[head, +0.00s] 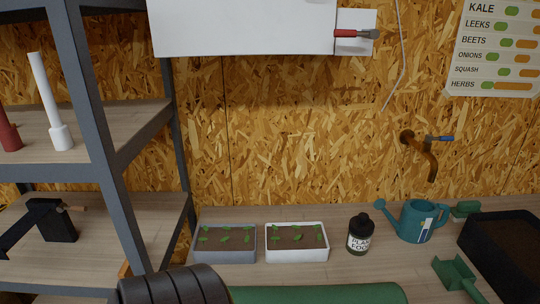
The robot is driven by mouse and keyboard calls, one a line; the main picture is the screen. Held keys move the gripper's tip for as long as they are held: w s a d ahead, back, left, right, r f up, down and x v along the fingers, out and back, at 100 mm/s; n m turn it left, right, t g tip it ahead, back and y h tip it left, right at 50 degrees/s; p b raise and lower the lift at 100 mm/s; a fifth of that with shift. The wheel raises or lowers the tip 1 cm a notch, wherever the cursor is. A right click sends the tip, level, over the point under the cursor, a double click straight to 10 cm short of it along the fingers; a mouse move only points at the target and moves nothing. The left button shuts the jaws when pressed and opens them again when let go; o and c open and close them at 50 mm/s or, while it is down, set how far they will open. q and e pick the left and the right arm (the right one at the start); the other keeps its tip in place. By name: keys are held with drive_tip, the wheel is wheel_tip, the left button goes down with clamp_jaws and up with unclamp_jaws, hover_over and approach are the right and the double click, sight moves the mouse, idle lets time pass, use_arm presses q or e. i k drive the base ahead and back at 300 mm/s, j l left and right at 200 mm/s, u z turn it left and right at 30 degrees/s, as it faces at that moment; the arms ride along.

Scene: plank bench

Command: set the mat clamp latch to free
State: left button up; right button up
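A lever with a red grip (346,33) and a grey end lies level across a small white plate (356,47) on the back wall, beside a large white panel. No label shows, so I cannot tell whether it is the mat clamp latch. A green rolled or rounded thing (318,293), perhaps a mat, lies at the bottom edge, partly cut off. No clamp shows on its visible part. Neither of my grippers is in view.
A black ribbed thing (175,287) fills the bottom edge left of centre. Two seedling trays (225,257) (297,255), a plant food bottle (360,236), a teal watering can (417,222) and a green scoop (454,273) stand on the bench. A grey-framed shelf (110,190) stands left.

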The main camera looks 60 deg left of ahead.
sight(75, 208)
drive_tip(key=i+u, duration=0.1)
drive_tip(key=u, duration=0.85)
drive_tip(key=i+l+u, duration=0.1)
drive_tip(key=u, duration=0.4)
drive_tip(key=i+l+u, duration=0.1)
drive_tip(key=u, duration=0.35)
